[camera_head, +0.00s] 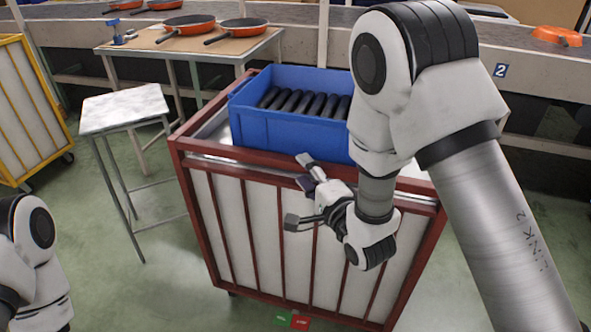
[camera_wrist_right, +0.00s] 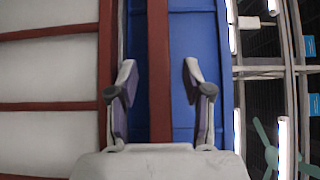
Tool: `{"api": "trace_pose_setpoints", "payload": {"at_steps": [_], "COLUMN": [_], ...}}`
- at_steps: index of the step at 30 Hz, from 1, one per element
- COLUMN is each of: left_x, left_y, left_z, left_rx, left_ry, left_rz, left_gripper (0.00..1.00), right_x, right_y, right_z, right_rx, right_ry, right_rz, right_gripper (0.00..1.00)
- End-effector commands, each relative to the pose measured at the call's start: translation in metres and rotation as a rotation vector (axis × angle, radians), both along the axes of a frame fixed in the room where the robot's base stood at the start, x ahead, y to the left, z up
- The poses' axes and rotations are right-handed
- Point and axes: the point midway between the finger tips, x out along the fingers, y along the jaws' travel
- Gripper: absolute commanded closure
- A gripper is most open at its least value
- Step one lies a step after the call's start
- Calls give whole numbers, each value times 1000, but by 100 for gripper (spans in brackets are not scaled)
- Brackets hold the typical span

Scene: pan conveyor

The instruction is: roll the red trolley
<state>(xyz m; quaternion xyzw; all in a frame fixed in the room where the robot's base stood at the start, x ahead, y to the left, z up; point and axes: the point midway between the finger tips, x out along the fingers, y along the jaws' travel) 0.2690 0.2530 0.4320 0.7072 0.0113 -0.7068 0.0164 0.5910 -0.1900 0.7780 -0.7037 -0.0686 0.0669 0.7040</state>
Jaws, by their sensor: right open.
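The red trolley (camera_head: 262,236) stands in the middle of the head view, with a dark red frame and white slatted sides. My right gripper (camera_head: 298,201) is open and empty at its near side, close below the top rail. In the right wrist view, a red rail (camera_wrist_right: 159,60) runs between the two open fingers of my right gripper (camera_wrist_right: 158,85). I cannot tell whether the fingers reach around it. A blue crate (camera_head: 262,129) with several black handles sits on the trolley, partly hidden by my right arm. My left gripper is outside the view.
A small white-topped stand (camera_head: 125,108) is left of the trolley. A yellow-framed trolley (camera_head: 30,110) stands at far left. Behind, a table (camera_head: 130,46) holds orange pans, before a conveyor (camera_head: 75,32). Green floor (camera_head: 120,290) is free at front left.

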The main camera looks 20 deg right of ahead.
Motion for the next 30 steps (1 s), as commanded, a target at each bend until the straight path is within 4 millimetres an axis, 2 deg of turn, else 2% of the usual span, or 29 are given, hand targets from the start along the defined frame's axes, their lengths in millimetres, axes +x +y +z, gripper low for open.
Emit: {"api": "trace_pose_setpoints", "payload": {"at_steps": [3,6,14,17,18,19,30], "left_x": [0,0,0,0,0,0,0], "left_y": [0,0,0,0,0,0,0], "left_z": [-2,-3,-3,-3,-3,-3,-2], "left_rx": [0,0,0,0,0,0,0], "left_ry": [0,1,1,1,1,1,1], "left_rz": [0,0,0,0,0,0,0], "left_gripper": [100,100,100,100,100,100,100], "right_x": [22,32,36,36,36,36,42], "right_y": [4,6,7,7,7,7,3], "right_z": [-1,-1,-1,-1,-1,-1,0], "right_rx": [-1,-1,-1,-1,-1,-1,1], "right_ry": [-1,0,3,3,3,3,1], "right_rz": [1,0,0,0,0,-1,-2], "right_gripper": [50,50,50,82,96,100,100]}}
